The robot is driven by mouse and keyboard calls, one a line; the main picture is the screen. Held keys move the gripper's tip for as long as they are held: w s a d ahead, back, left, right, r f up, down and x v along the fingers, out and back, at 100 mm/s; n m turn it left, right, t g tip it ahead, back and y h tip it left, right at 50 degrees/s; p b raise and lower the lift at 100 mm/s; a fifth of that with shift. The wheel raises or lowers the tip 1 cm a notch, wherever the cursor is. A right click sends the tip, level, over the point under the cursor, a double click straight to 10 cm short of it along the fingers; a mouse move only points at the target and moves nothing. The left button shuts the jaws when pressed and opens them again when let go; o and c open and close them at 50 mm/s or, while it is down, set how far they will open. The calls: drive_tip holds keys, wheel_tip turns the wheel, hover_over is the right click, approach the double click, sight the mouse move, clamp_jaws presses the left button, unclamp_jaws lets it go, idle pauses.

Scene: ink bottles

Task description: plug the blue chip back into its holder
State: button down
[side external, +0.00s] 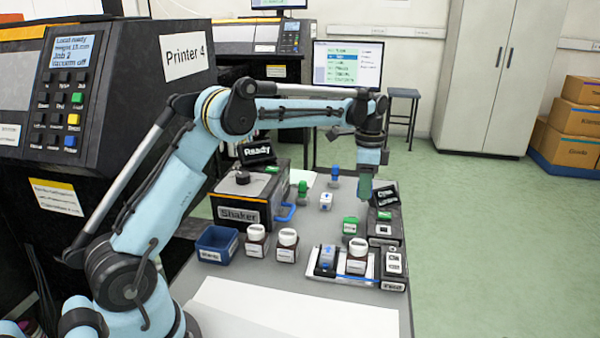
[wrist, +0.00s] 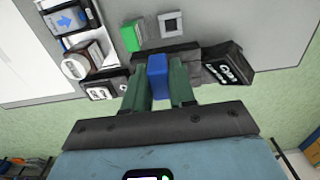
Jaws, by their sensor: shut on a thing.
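My gripper (wrist: 159,84) has green fingers shut on the blue chip (wrist: 157,70), which stands out between the fingertips in the wrist view. In the side view my gripper (side external: 365,192) points down above the right part of the table, and the chip cannot be made out there. A dark grey block (wrist: 187,54) lies just beyond the chip in the wrist view; whether they touch is not clear. I cannot tell for sure which part is the chip's holder.
A black display (side external: 385,197) stands close to my gripper. A white tray (side external: 318,268) with a brown bottle (side external: 357,256) is nearer the front. Two white-capped bottles, a blue bin (side external: 217,245) and the shaker (side external: 248,203) stand left. White paper covers the bare front.

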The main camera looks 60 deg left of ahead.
drive_tip(key=shift+a+f, duration=0.55)
drive_tip(key=shift+f, duration=0.55)
drive_tip(key=shift+a+f, duration=0.5)
drive_tip(key=shift+f, duration=0.65)
drive_tip(key=shift+a+f, duration=0.55)
drive_tip(key=shift+f, duration=0.55)
drive_tip(key=shift+s+f, duration=0.1)
drive_tip(key=shift+f, duration=0.6)
drive_tip(key=shift+c, duration=2.3)
unclamp_jaws()
drive_tip(key=shift+r, duration=0.1)
wheel_tip(320, 180, up, 7)
